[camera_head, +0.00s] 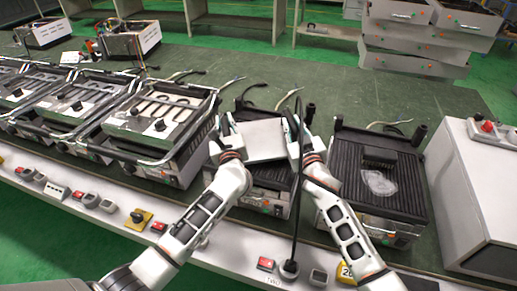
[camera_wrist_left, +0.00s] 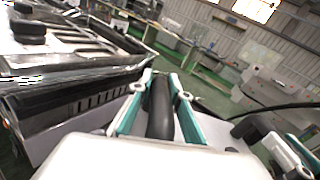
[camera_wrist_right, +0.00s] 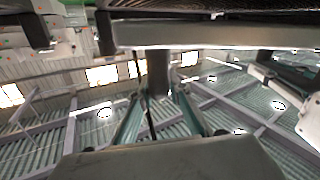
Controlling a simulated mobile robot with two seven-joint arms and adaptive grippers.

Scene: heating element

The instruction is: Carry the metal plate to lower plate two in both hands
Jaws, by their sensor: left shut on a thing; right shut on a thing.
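The light grey metal plate (camera_head: 262,140) is between my two grippers, over an open grill with a black ribbed lower plate (camera_head: 272,177). My left gripper (camera_head: 226,133) is at its left side, and my right gripper (camera_head: 296,132) is at its right side. In the left wrist view the fingers are shut around a black upright handle (camera_wrist_left: 160,108). In the right wrist view the fingers close on a dark post (camera_wrist_right: 158,72) under a pale slab. Whether the plate touches the grill is hidden. I cannot tell which grill bears lower plate two.
To the right, another grill has a bare ribbed plate (camera_head: 349,150) with a small black block (camera_head: 380,158) and a pale patch on it. A white box (camera_head: 468,200) stands at far right. Several grills with metal frames (camera_head: 150,125) line the left. Switches sit along the front ledge.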

